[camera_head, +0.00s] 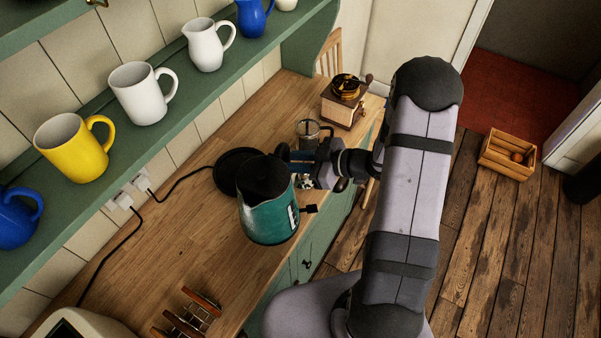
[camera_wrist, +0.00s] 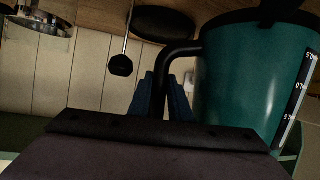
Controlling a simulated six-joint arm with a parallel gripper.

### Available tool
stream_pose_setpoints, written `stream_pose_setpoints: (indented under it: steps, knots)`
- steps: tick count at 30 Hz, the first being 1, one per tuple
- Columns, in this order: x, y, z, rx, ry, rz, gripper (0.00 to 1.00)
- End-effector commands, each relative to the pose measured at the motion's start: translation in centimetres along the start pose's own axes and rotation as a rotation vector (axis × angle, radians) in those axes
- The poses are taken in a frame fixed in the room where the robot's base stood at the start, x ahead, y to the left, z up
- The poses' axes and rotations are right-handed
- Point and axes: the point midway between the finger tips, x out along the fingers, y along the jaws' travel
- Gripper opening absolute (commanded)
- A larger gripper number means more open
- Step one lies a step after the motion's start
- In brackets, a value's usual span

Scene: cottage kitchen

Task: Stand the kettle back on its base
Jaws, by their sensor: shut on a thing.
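The teal kettle (camera_head: 269,219) with a black lid is in the middle of the head view, roughly upright. Its round black base (camera_head: 228,178) lies on the counter behind and left of it, partly hidden by the lid. The kettle is apart from the base; I cannot tell how high its bottom is. My gripper (camera_head: 296,166) is at the kettle's handle side. In the wrist view my gripper's fingers are shut on the black handle (camera_wrist: 165,65), with the kettle body (camera_wrist: 240,80) at right and the base (camera_wrist: 162,24) at the top.
A cord (camera_head: 183,183) runs from the base to wall sockets. A shelf with mugs and jugs hangs at left. A rack (camera_head: 186,315) stands on the near counter. Open counter (camera_head: 185,235) lies left of the kettle.

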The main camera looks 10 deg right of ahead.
Motion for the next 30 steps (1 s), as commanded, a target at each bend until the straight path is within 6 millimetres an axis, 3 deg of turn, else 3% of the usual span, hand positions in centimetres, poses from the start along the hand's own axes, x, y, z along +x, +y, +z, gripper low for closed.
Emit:
stream_pose_setpoints:
  steps: [6, 11, 18, 24, 30]
  knots:
    - [4.1, 3.3, -1.9, 0.008, 0.006, 0.026, 0.00]
    - [6.6, 7.0, -2.8, 0.033, 0.004, 0.089, 0.00]
    - [9.4, 11.6, -5.8, 0.075, -0.001, 0.191, 0.00]
    - [10.4, 13.4, -7.5, 0.097, -0.005, 0.240, 0.00]
    - [10.5, 13.8, -7.8, 0.105, -0.007, 0.252, 0.00]
